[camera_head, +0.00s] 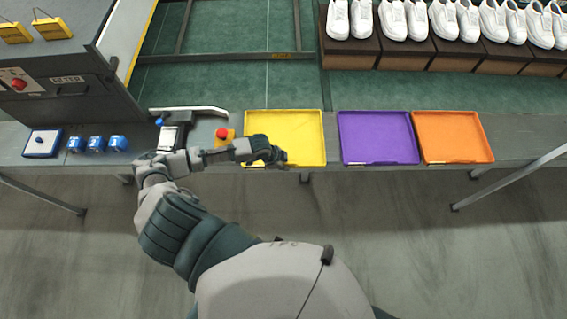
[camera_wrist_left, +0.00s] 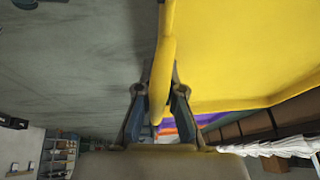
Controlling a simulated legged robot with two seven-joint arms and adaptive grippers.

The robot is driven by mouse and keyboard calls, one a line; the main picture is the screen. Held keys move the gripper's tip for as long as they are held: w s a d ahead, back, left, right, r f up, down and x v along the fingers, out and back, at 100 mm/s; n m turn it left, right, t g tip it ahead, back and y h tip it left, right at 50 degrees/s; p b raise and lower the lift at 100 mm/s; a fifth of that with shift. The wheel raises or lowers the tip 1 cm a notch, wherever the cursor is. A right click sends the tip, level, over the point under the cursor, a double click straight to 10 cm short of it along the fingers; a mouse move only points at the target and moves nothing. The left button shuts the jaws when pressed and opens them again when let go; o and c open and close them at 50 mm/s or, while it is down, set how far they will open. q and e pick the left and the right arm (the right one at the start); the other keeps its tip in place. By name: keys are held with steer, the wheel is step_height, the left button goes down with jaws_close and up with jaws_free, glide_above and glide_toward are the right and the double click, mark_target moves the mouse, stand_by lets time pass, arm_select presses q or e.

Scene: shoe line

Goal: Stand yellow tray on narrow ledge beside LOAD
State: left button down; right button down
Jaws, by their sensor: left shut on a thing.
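The yellow tray (camera_head: 305,122) lies flat on the grey bench, left of the purple tray. My left gripper (camera_head: 274,155) is at its front edge. In the left wrist view the gripper (camera_wrist_left: 159,100) is shut on the rim of the yellow tray (camera_wrist_left: 240,45), with a finger on each side. My fingers hide part of the front rim in the head view. My right gripper is not in view. I see no readable LOAD label.
A purple tray (camera_head: 375,137) and an orange tray (camera_head: 453,136) lie to the right. A grey machine marked FILTER (camera_head: 65,90) stands at far left. White shoes line the back.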

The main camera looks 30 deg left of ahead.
arm_select(q)
steer(key=shift+w+a, duration=0.2)
steer(key=shift+w, duration=0.25)
steer(key=shift+w+a, duration=0.2)
steer(key=shift+w, duration=0.25)
steer(key=shift+f, duration=0.3)
steer(key=f, duration=0.3)
steer(key=shift+a, duration=0.35)
steer(key=shift+f, duration=0.1)
steer(key=c, duration=1.3)
jaws_free()
steer(key=shift+d, duration=0.15)
steer(key=shift+s+r, duration=0.1)
steer(key=shift+r, duration=0.25)
steer(key=v, duration=1.1)
steer(key=shift+a+r, duration=0.15)
steer(key=shift+a, duration=0.05)
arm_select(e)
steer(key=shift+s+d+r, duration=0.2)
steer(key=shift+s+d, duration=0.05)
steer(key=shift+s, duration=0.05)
